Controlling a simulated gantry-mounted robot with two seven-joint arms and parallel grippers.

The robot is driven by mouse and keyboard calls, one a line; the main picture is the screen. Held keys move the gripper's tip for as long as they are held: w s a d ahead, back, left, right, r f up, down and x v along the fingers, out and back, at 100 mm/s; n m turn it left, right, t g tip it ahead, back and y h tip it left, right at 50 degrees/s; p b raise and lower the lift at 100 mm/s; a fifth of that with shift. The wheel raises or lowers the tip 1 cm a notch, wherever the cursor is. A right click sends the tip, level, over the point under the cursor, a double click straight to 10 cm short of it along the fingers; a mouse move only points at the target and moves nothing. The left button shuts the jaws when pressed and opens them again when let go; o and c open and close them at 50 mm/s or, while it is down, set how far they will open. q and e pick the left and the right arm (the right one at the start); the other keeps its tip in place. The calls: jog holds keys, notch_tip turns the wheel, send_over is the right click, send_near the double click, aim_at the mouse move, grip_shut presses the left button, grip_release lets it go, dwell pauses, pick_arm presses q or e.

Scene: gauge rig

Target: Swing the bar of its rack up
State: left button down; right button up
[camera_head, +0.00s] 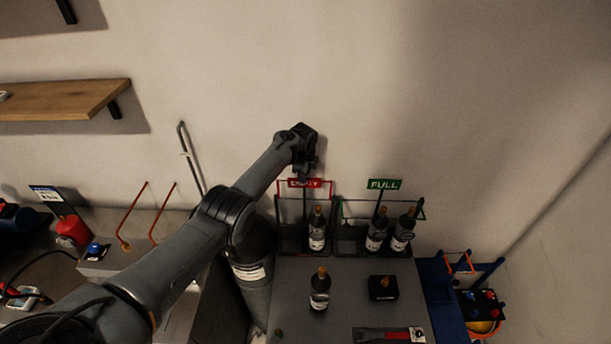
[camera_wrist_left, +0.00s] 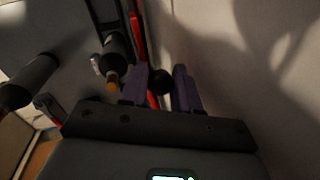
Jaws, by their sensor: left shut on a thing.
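The red-framed rack (camera_head: 279,222) with the red EMPTY sign (camera_head: 318,183) stands against the wall at the back of the grey table. One dark bottle (camera_head: 317,232) with an orange cork stands in it. My left gripper (camera_head: 306,175) is at the top of this rack, just left of the sign. In the left wrist view its purple fingers (camera_wrist_left: 162,78) are on either side of a dark round knob (camera_wrist_left: 162,84), beside the red bar (camera_wrist_left: 138,38). They are shut on it; the exact contact is dark. A bottle (camera_wrist_left: 113,52) shows beside the bar. My right gripper is not in view.
A green-framed rack (camera_head: 342,231) with a FULL sign (camera_head: 384,184) and two bottles stands at the right. A loose bottle (camera_head: 319,289), a black box (camera_head: 383,288) and a flat tool (camera_head: 385,335) are on the table. The wall (camera_head: 350,80) is close behind.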

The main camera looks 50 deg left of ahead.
pick_arm(q)
jog(key=shift+w+a+f, duration=0.1)
jog(key=shift+a, duration=0.05)
dwell(0.3)
jog(key=c, duration=0.9)
grip_release()
